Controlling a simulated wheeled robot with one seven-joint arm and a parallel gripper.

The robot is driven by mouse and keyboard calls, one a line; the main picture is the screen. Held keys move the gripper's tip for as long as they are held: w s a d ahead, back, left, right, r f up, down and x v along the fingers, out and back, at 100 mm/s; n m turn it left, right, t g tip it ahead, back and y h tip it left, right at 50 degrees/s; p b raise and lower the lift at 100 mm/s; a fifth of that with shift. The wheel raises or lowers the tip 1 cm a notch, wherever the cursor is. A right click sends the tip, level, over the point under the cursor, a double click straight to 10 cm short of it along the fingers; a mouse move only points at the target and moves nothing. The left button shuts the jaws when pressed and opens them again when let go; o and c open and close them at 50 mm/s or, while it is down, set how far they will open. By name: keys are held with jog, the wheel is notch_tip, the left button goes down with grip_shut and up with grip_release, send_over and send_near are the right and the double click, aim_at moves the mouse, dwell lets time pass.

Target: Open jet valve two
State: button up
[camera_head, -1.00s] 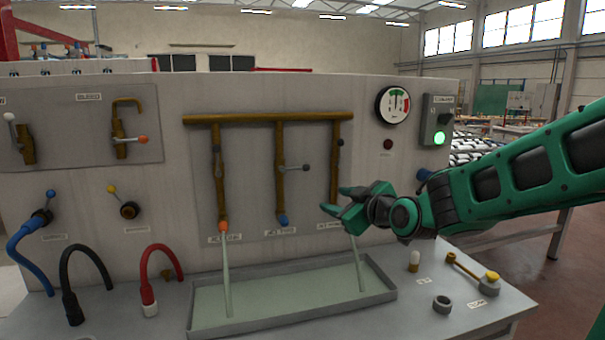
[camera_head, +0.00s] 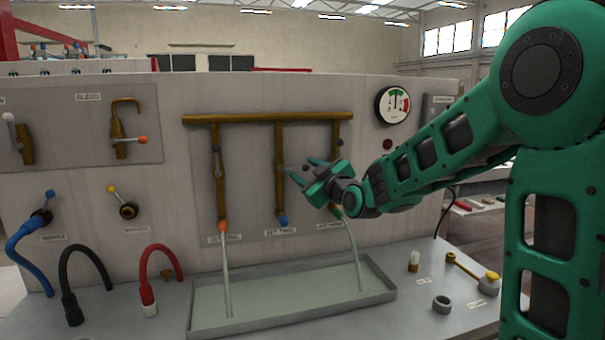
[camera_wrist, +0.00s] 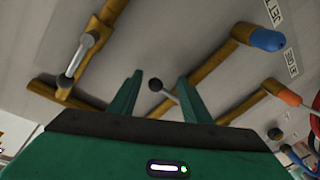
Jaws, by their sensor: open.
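Jet valve two is on the middle brown pipe (camera_head: 280,190) with a blue tip (camera_head: 282,221); no water stream shows below it. In the wrist view its thin lever ends in a dark knob (camera_wrist: 155,85), between my two fingers. My gripper (camera_head: 299,168) is open in front of the panel at this lever, which it mostly hides in the head view. The green fingers (camera_wrist: 160,78) stand apart on either side of the knob. I cannot tell whether either touches it. One second ago the lever stuck out sideways to the right, across the pipe.
The orange-tipped left pipe (camera_head: 219,185) and the right pipe (camera_head: 335,150) pour streams into the shallow tray (camera_head: 392,294). The right pipe's lever (camera_wrist: 85,50) lies close beside my gripper. A gauge (camera_head: 392,105) is at upper right. Hoses (camera_head: 85,270) stand at left.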

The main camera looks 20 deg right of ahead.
jog(key=shift+w, duration=0.6)
grip_shut()
jog(key=shift+a, duration=0.1)
jog(key=shift+a, duration=0.1)
